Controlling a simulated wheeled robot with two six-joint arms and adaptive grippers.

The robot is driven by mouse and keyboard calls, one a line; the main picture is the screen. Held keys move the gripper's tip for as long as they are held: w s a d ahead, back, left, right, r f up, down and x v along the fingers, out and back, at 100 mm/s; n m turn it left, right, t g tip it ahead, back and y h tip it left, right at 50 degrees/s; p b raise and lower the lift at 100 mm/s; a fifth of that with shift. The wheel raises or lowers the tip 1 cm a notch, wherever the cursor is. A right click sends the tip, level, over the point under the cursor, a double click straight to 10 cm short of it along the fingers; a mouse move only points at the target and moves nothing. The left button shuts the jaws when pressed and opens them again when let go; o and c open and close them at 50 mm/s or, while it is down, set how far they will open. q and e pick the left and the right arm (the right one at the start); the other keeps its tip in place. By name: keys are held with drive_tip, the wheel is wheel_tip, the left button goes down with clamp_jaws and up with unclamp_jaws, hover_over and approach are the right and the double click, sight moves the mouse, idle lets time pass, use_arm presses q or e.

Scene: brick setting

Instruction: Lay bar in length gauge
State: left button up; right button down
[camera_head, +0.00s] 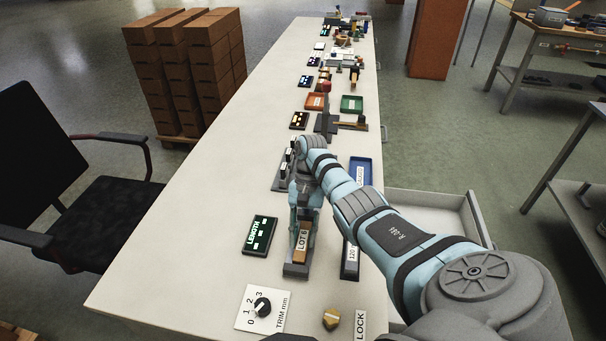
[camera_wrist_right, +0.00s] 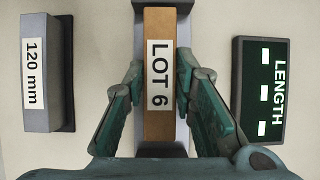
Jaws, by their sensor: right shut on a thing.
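The bar (camera_head: 300,254) is a brown block labelled LOT 6. It also shows in the right wrist view (camera_wrist_right: 158,22), between the fingers. My right gripper (camera_head: 304,214) is shut on it, with one finger on each long side (camera_wrist_right: 161,85). The bar lines up with a grey length gauge (camera_head: 296,270), whose grey bed (camera_wrist_right: 184,30) shows beside and beneath it. I cannot tell whether the bar rests on the bed or is just above it. The black LENGTH display (camera_head: 260,235) beside it shows green-white dashes. My left gripper is not in view.
A grey block labelled 120 mm (camera_wrist_right: 48,75) stands beside the gauge. A blue tray (camera_head: 361,171) lies beyond it. A TRIM mm dial (camera_head: 263,307) and a brass knob (camera_head: 331,319) are at the near end. The white table (camera_head: 190,235) is clear at left.

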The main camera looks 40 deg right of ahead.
drive_tip(key=shift+w+r, duration=0.1)
drive_tip(key=shift+w, duration=0.05)
drive_tip(key=c, duration=1.3)
unclamp_jaws()
drive_tip(key=shift+w+r+p, duration=0.1)
drive_tip(key=shift+r+p, duration=0.2)
drive_tip(key=shift+p, duration=0.05)
drive_tip(key=v, duration=0.7)
drive_tip(key=shift+f, duration=0.1)
